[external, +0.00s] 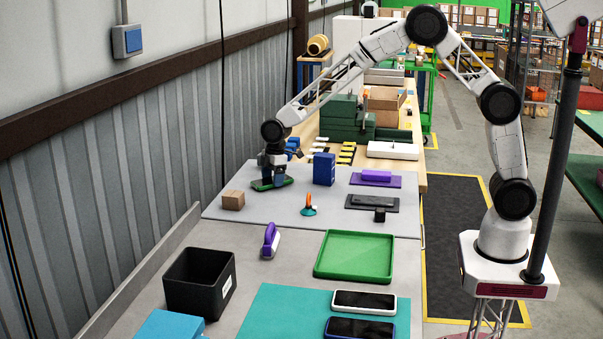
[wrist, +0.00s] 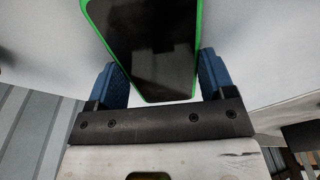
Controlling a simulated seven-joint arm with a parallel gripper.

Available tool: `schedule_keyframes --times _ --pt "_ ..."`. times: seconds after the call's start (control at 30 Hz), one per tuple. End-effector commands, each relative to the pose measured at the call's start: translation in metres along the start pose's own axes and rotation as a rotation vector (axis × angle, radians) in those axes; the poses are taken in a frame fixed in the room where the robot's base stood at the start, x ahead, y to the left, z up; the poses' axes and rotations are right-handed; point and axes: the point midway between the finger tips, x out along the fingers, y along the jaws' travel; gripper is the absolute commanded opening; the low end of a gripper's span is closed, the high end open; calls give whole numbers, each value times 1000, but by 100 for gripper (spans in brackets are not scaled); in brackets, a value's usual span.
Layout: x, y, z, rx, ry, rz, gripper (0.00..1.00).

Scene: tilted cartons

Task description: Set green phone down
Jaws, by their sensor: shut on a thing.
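The green phone (wrist: 150,45) has a black screen and a bright green edge. In the wrist view it lies between the two blue finger pads of my gripper (wrist: 158,82), which is shut on it. In the external view my gripper (external: 272,178) is at the far left of the grey work surface, pointing down. The green phone (external: 268,184) shows there as a flat dark green shape under the fingers, at or just above the surface. Whether it touches the surface cannot be told.
A small brown box (external: 233,200) is close by at the front left. A blue box (external: 324,169) stands to the right. An orange and teal item (external: 308,206), a purple-handled item (external: 270,241), a green tray (external: 355,255) and a black bin (external: 200,283) are nearer the camera.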

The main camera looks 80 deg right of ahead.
Motion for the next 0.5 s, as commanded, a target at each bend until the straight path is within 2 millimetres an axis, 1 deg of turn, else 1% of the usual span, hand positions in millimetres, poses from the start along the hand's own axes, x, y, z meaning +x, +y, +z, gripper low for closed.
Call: schedule_keyframes --times 0.1,0.5 --pt "3 0 0 0 1 1 47" --pt "6 0 0 0 1 1 47"
